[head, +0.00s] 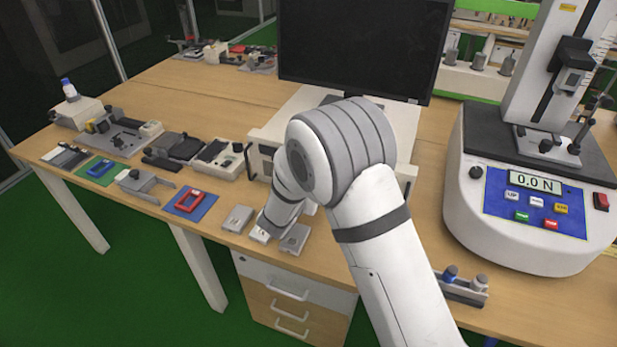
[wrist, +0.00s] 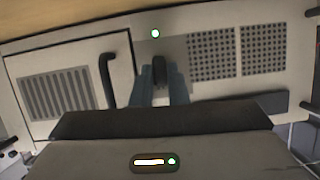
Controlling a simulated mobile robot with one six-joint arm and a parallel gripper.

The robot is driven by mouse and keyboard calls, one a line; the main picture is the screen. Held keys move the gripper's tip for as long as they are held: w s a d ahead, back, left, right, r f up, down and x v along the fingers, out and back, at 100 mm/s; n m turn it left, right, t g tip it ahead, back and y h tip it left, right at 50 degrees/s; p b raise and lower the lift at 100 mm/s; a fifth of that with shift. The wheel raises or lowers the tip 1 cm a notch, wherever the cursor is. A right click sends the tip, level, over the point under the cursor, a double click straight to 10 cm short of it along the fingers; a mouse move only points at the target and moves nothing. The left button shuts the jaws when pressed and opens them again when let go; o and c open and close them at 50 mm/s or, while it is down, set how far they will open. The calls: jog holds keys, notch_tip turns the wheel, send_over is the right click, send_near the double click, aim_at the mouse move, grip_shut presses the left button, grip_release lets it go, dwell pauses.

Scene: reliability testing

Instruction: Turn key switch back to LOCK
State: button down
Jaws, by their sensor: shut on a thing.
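The key switch (wrist: 159,70) is a dark upright knob on the light front panel (wrist: 75,55) of an instrument in the wrist view. My gripper (wrist: 162,82) reaches up to it, with one bluish-grey finger on each side, and is shut on it. The knob looks roughly upright in that view. No LOCK marking is readable, so its exact setting cannot be told. A small green light (wrist: 155,33) glows above the knob. In the head view my arm covers the switch and the gripper.
A black handle (wrist: 107,80) and a slotted vent (wrist: 54,96) lie left of the switch; perforated grilles (wrist: 212,53) lie right. In the head view a monitor (head: 365,45) stands behind my arm, a force tester (head: 530,190) at right, and several fixtures (head: 120,135) at left.

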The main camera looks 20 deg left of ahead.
jog(key=shift+n+p, duration=0.3)
jog(key=shift+p, duration=0.2)
jog(key=c, duration=1.4)
grip_release()
jog(key=shift+c, duration=0.2)
jog(key=v, duration=0.7)
jog(key=shift+s, duration=0.35)
jog(key=shift+a+r, duration=0.1)
jog(key=shift+r, duration=0.05)
